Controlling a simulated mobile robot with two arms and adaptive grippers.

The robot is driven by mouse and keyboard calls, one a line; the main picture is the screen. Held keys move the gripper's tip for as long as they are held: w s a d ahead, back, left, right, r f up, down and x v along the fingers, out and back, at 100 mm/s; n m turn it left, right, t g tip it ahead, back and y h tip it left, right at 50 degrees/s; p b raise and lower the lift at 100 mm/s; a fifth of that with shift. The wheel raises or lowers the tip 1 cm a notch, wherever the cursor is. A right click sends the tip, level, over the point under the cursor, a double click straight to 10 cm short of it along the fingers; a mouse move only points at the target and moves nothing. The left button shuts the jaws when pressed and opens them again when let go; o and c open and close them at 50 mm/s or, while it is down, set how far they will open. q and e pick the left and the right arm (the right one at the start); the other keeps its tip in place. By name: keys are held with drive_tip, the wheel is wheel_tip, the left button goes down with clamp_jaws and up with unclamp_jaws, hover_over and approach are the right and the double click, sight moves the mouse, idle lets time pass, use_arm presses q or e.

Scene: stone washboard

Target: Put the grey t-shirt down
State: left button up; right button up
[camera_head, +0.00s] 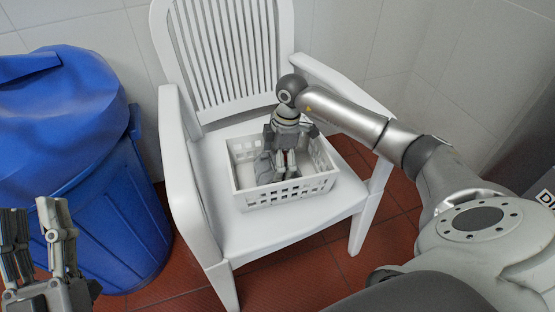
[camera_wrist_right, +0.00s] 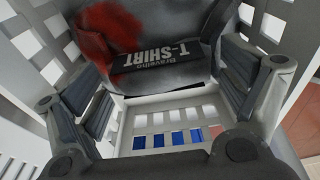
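The grey t-shirt (camera_wrist_right: 170,50) is a folded bundle with a red patch and a dark label reading "T-SHIRT". In the head view my right gripper (camera_head: 278,172) points down inside a white basket (camera_head: 290,192), and little of the t-shirt shows there. The basket's slotted wall also shows in the right wrist view. Whether the t-shirt rests on the basket floor is hard to tell. My left gripper (camera_head: 38,225) is open and empty at the lower left.
The basket stands on the seat of a white plastic armchair (camera_head: 235,237) with raised armrests and a slatted back. A blue bin (camera_head: 125,205) with a blue bag (camera_head: 60,105) stands left of the chair. Tiled walls close off the back.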

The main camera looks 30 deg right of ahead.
drive_tip(key=shift+r, duration=0.35)
drive_tip(key=r, duration=0.1)
drive_tip(key=r+p, duration=0.1)
drive_tip(key=r, duration=0.1)
drive_tip(key=r+p, duration=0.1)
drive_tip(key=r, duration=0.1)
drive_tip(key=shift+d, duration=0.4)
use_arm(q)
wheel_tip(320, 180, down, 17)
drive_tip(key=a+g+y+p, duration=0.2)
drive_tip(key=g+y, duration=0.1)
drive_tip(key=g, duration=0.7)
drive_tip(key=shift+a+g+y, duration=0.2)
drive_tip(key=shift+g+y, duration=0.1)
drive_tip(key=shift+g, duration=0.1)
use_arm(e)
wheel_tip(320, 180, up, 6)
drive_tip(key=shift+s+d+r, duration=0.2)
drive_tip(key=shift+s+d, duration=0.05)
drive_tip(key=shift+d, duration=0.2)
use_arm(q)
drive_tip(key=shift+w, duration=0.1)
